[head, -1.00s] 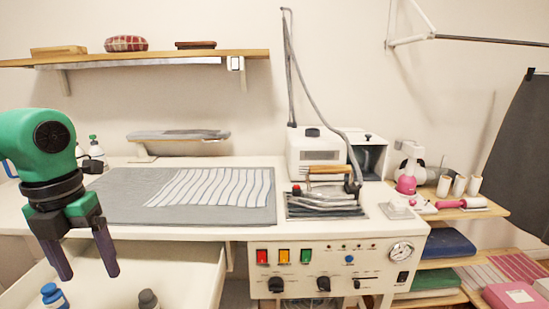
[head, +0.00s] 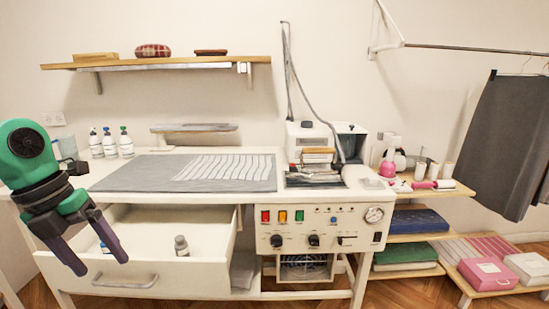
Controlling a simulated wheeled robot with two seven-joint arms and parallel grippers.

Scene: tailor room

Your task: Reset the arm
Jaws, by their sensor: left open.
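My left gripper (head: 101,258) hangs at the left of the head view, fingers pointing down and to the right. Its two dark fingers are apart with nothing between them. It shows in front of the open white drawer (head: 125,283) of the ironing table. My left arm is green and black and is bent at the left edge. My right gripper does not show.
The drawer holds a grey-capped bottle (head: 182,246) and another bottle partly hidden behind my gripper. Striped cloth (head: 225,167) lies on the grey pad (head: 130,172). An iron (head: 315,172) rests at the table's right. Several bottles stand at the back left.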

